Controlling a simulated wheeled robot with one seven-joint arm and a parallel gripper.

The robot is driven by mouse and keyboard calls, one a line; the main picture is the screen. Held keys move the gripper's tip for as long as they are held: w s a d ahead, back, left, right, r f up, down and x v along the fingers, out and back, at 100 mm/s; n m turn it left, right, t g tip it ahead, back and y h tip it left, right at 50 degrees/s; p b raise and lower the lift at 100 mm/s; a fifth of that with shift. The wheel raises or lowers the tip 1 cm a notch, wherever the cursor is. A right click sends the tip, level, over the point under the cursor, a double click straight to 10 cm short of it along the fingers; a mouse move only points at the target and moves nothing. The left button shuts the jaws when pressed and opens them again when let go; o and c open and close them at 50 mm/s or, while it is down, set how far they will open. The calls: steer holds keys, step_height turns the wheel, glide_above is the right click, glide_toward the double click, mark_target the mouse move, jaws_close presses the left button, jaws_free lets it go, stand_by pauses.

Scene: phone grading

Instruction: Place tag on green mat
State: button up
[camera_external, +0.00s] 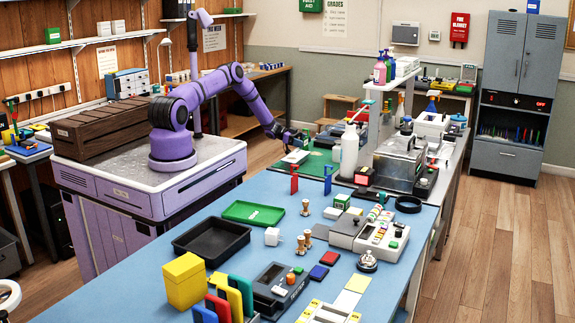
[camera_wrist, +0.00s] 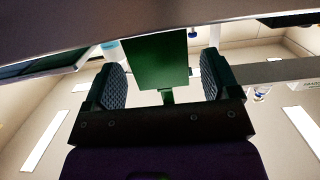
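My gripper (camera_external: 297,141) is at the back left of the bench, just above a dark green mat (camera_external: 318,168). A pale flat piece (camera_external: 295,156) shows just below it; I cannot tell whether this is the tag or whether it touches the mat. In the wrist view my gripper's two padded fingers (camera_wrist: 165,88) stand wide apart. A dark green flat panel (camera_wrist: 157,60) with a narrow stem shows between and beyond them, apart from the right finger. I cannot tell what this panel is. No tag shows clearly in the gripper.
Two red upright pieces (camera_external: 294,180) stand at the mat's near edge. A white bottle (camera_external: 349,150) and a metal machine (camera_external: 400,163) stand to the right. A green tray (camera_external: 253,213) and a black tray (camera_external: 211,240) lie on the blue bench in front.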

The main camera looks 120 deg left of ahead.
mark_target(305, 140)
steer(key=shift+r, duration=0.15)
steer(key=s, duration=0.1)
steer(key=s+r, duration=0.1)
steer(key=s, duration=0.1)
steer(key=shift+r, duration=0.15)
step_height(305, 140, up, 6)
steer(key=shift+w+r, duration=0.1)
